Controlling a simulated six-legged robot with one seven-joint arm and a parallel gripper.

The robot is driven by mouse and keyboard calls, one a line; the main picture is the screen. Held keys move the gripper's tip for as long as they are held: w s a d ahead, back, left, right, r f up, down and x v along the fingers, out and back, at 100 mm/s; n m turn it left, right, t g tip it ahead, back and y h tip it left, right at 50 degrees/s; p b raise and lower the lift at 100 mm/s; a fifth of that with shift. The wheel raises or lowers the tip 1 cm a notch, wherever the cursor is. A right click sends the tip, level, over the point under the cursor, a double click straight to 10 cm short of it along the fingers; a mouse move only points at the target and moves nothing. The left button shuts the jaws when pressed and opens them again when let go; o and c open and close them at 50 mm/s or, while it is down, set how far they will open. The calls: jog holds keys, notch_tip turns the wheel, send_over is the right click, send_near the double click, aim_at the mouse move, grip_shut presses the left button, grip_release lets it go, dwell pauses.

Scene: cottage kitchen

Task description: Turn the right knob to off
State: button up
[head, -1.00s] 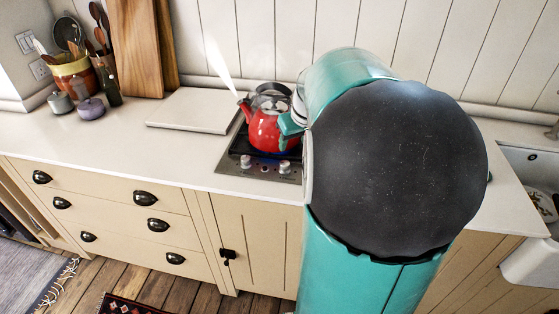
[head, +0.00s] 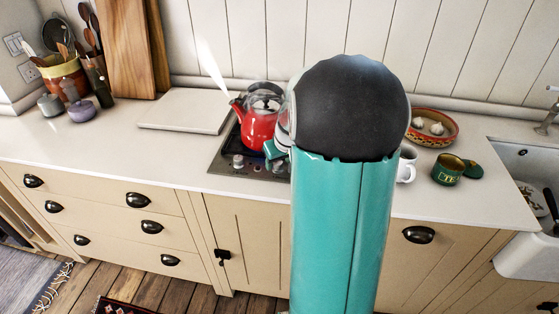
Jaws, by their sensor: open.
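The hob (head: 228,168) is a small dark cooktop set in the counter with a steel front strip. Its left knob (head: 238,161) is in plain view. The right knob (head: 279,167) shows beside my arm, partly covered, and its setting is too small to read. My gripper (head: 271,150) shows only as a small teal part just above the right knob, in front of the kettle; it is open. Most of it is hidden behind my arm, and I cannot tell whether it touches the knob. A red kettle (head: 256,126) stands on the hob with steam at its spout.
A pale board (head: 185,112) lies left of the hob. Utensil pots (head: 65,85) and small jars stand at the far left. Right of my arm are a white mug (head: 406,165), a green tea tin (head: 448,171), a bowl of garlic (head: 432,128) and the sink (head: 530,170).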

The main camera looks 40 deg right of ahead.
jog(key=c, duration=1)
jog(key=shift+o, duration=0.2)
jog(key=shift+a+m, duration=0.15)
jog(key=shift+m, duration=0.25)
jog(key=m, duration=0.1)
jog(key=m+h, duration=0.1)
jog(key=shift+w+a+m, duration=0.15)
jog(key=shift+w+m, duration=0.05)
jog(key=shift+m, duration=0.2)
jog(key=m, duration=0.2)
jog(key=m+g+h, duration=0.1)
jog(key=m, duration=0.1)
jog(key=shift+w+a+g+h, duration=0.15)
jog(key=shift+g+h, duration=0.15)
jog(key=m+g, duration=0.1)
jog(key=m, duration=0.2)
jog(key=m+g, duration=0.1)
jog(key=m, duration=0.1)
jog(key=shift+w+m+h, duration=0.2)
jog(key=shift+m+h, duration=0.2)
jog(key=m, duration=0.2)
jog(key=m+g, duration=0.1)
jog(key=m, duration=0.1)
jog(key=shift+w+g, duration=0.15)
jog(key=shift+g, duration=0.15)
jog(key=shift+m, duration=0.3)
